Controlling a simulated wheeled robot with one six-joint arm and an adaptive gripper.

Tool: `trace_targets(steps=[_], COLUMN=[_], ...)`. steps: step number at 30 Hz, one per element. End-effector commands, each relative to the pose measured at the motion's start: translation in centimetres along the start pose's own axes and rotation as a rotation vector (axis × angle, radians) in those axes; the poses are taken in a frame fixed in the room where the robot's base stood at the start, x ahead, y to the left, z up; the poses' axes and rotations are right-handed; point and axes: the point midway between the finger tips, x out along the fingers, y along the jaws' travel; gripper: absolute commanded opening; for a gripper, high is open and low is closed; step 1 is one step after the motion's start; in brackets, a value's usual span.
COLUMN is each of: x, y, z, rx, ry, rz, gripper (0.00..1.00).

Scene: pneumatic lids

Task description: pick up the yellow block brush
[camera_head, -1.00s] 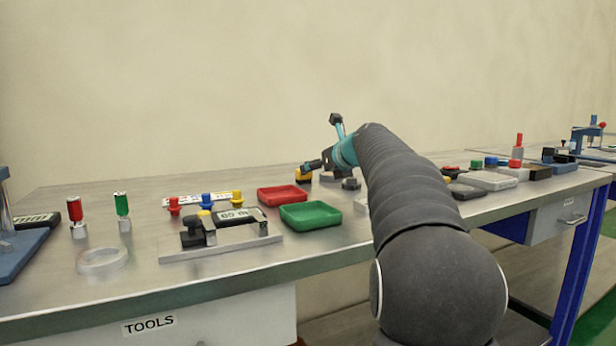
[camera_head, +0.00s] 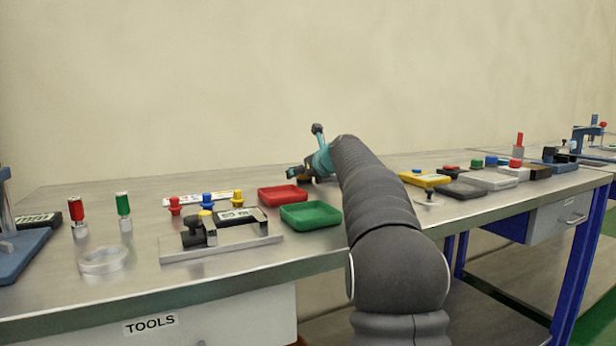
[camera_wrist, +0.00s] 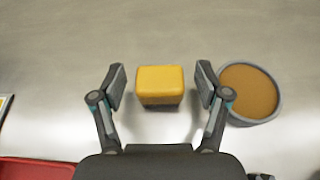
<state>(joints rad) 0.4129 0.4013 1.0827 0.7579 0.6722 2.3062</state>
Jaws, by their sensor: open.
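The yellow block brush (camera_wrist: 160,86) lies on the metal bench top in the wrist view, with its yellow top facing the camera. My gripper (camera_wrist: 161,84) is open, with one finger to the left of the block and one to the right. A gap shows on both sides, so neither finger touches it. In the head view my gripper (camera_head: 303,174) is low over the far part of the bench, behind the red tray. Only a small yellow-brown bit of the block (camera_head: 306,180) shows there, mostly hidden by the gripper.
A round grey dish with a brown inside (camera_wrist: 249,92) stands close to the right finger. A red tray (camera_head: 282,195) and a green tray (camera_head: 311,216) lie nearer. A yellow-topped item (camera_head: 424,180) and grey boxes stand to the right. Bench beyond the block is clear.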

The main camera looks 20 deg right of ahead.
Motion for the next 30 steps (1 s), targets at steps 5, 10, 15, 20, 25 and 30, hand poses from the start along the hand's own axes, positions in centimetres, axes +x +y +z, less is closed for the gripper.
trace_targets(steps=[5,10,15,20,25,30], x=[0.0,0.0,-0.1,-0.2,-0.8,-2.3], y=[0.0,0.0,0.0,0.0,-0.1,-0.7], z=[0.0,0.0,0.0,0.4,1.9,4.5], rx=[0.000,0.000,0.000,0.000,0.000,0.001], ry=[0.000,0.000,0.000,-0.001,-0.002,-0.002], rz=[0.000,0.000,0.000,-0.001,-0.001,-0.003], gripper=[0.42,0.10,0.10,0.10,0.10,0.10])
